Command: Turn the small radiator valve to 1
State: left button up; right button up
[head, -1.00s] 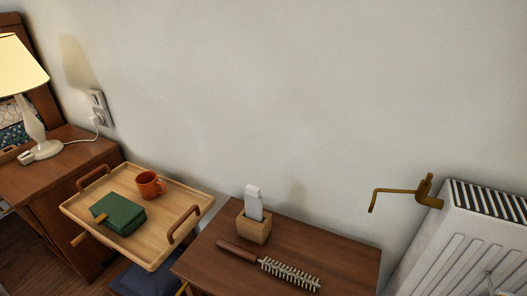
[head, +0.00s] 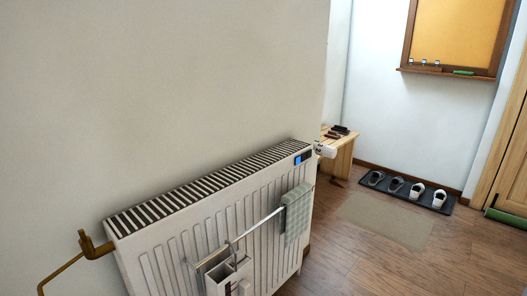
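The white radiator (head: 215,215) stands against the wall in the lower middle of the head view. A small white valve (head: 325,151) sticks out at the top of its far right end. Its number marks are too small to read. A small display with a blue screen (head: 299,160) sits on the radiator's upper right front corner. A brass pipe fitting (head: 93,246) is at the radiator's near left end. Neither of my grippers shows in the head view.
A rail (head: 260,222) on the radiator's front carries a checked towel (head: 297,212) and a white holder (head: 228,275). Beyond stand a wooden bench (head: 340,150) and a dark shoe tray (head: 405,190) with shoes. The wooden floor (head: 375,265) at right is clear around a beige mat (head: 385,220).

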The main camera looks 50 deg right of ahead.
aim_at(321, 149)
jog(key=k+l+z, duration=0.55)
jog(key=l, duration=0.35)
jog(key=z, duration=1)
